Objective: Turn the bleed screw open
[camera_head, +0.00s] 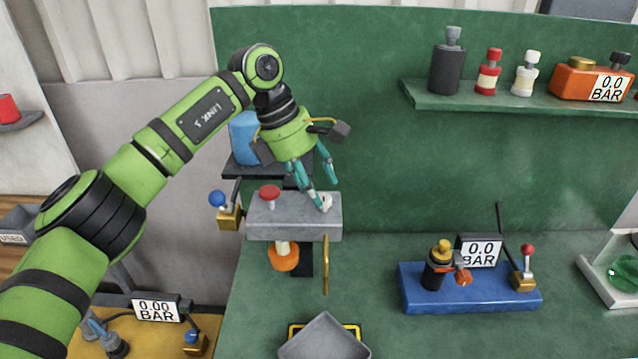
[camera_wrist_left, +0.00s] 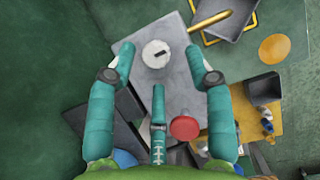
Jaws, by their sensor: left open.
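A grey metal block (camera_head: 290,224) stands in front of the green panel. A round white screw head (camera_wrist_left: 156,53), which I take as the bleed screw, sits on its top at the right end; a dark slot shows in it. In the head view this white head (camera_head: 326,202) is partly hidden by a fingertip. My left gripper (camera_head: 328,194) is above it with its teal fingers spread. In the left wrist view the gripper (camera_wrist_left: 160,78) is empty and the screw head lies between and slightly beyond the fingertips; contact cannot be told. My right gripper is not in view.
The block also carries a red button (camera_head: 269,194), an orange knob (camera_head: 284,258) below and a brass pipe (camera_head: 326,265). A brass valve with a blue ball (camera_head: 217,198) is at its left. A grey tray (camera_head: 324,343) lies below. A blue gauge stand (camera_head: 470,294) is to the right.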

